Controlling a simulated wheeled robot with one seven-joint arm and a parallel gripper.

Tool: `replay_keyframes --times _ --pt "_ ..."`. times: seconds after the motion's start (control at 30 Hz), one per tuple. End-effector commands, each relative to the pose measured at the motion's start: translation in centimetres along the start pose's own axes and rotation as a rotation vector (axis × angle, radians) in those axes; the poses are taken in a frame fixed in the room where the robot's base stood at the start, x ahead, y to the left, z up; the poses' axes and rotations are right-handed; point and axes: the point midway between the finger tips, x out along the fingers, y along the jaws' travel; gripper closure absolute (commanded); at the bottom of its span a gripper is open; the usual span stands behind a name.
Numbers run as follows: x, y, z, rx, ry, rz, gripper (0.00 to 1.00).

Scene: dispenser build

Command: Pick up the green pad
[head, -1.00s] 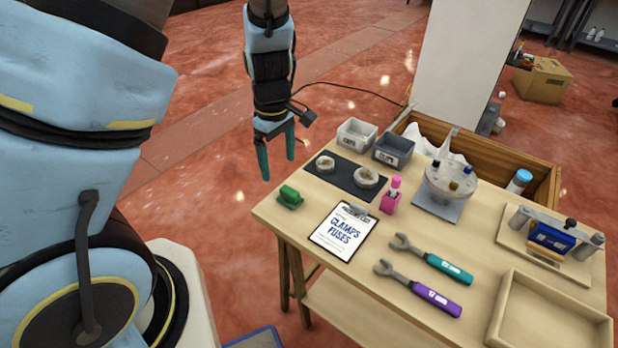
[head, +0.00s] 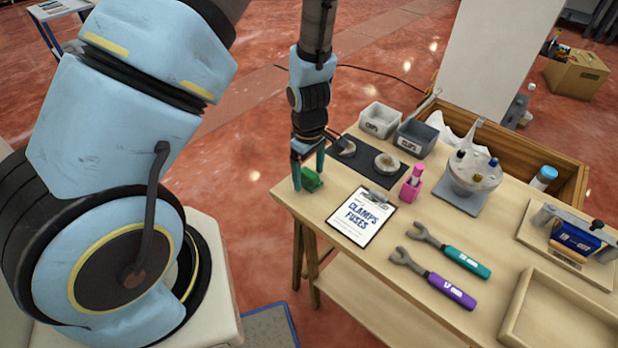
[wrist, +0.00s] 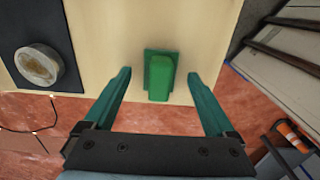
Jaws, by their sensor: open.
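The green pad (head: 310,180) sits on the table's near left corner in the head view. It is a rounded green block on a darker green base. In the wrist view the green pad (wrist: 159,77) lies in the middle, near the table edge, ahead of and between the two fingers. My gripper (head: 308,180) is open, with teal fingers pointing down at the pad. In the wrist view my gripper (wrist: 161,80) shows one finger on each side of the pad, with a gap on both sides. I cannot tell the exact height of the fingertips over the table.
A dark mat (head: 368,163) with two round dishes lies behind the pad. A clipboard (head: 361,217) lies to its right, then a pink bottle (head: 412,184). Teal (head: 452,251) and purple (head: 437,279) wrenches lie nearer the front. The wooden table (head: 297,207) ends just left of the pad.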

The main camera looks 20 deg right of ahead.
Motion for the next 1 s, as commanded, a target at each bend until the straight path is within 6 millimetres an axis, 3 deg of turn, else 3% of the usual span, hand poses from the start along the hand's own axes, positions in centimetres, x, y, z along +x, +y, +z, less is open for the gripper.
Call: replay_keyframes --times 0.27,1.0 --pt "0.35 0.04 0.05 0.001 -0.001 0.001 0.1" --pt "0.32 0.03 0.04 0.001 -0.001 0.001 0.93"
